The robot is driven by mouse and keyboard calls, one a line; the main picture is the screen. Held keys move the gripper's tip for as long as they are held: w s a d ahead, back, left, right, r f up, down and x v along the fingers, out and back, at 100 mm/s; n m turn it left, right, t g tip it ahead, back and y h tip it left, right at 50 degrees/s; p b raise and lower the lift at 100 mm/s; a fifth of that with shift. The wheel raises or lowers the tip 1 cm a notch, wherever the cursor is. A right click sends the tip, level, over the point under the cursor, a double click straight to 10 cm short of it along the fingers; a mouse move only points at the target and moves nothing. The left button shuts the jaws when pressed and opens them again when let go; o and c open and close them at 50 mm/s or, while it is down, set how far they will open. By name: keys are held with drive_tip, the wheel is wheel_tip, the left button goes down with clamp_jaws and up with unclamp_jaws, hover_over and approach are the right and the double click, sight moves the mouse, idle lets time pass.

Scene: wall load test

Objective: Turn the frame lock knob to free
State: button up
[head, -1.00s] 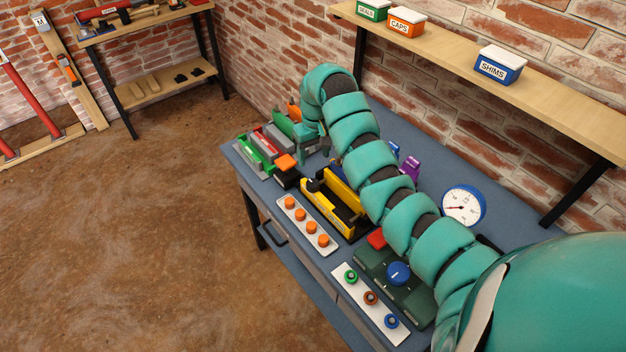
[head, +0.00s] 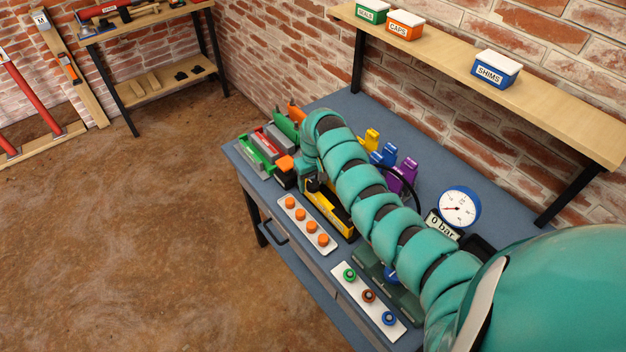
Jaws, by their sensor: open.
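A yellow frame (head: 342,219) with a black base stands on the blue bench. A dark knob-like part (head: 314,186) shows at its left end. I cannot read any lock marking on it, and I cannot tell for certain that it is the frame lock knob. My arm reaches over the bench and bends down at this end of the frame. My gripper (head: 309,182) is open, low beside or over the dark part; whether it touches is unclear. My arm hides the frame's right side and much of the green unit (head: 408,303) with a blue knob (head: 391,276).
A white strip with orange knobs (head: 302,226) lies along the front edge. Another strip (head: 350,290) holds green, brown and blue fittings. A gauge (head: 459,207) above a "0 bar" display (head: 441,226) stands right, below a wall shelf (head: 560,110).

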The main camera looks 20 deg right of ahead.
drive_tip(key=c, duration=1)
drive_tip(key=n, duration=0.3)
drive_tip(key=shift+w+d+n+b, duration=0.1)
drive_tip(key=shift+n+b, duration=0.2)
drive_tip(key=n+b, duration=0.2)
drive_tip(key=n, duration=0.3)
drive_tip(key=n+b, duration=0.3)
drive_tip(key=n, duration=0.2)
drive_tip(key=shift+n, duration=0.4)
drive_tip(key=shift+n+b, duration=0.75)
drive_tip(key=shift+n, duration=1.05)
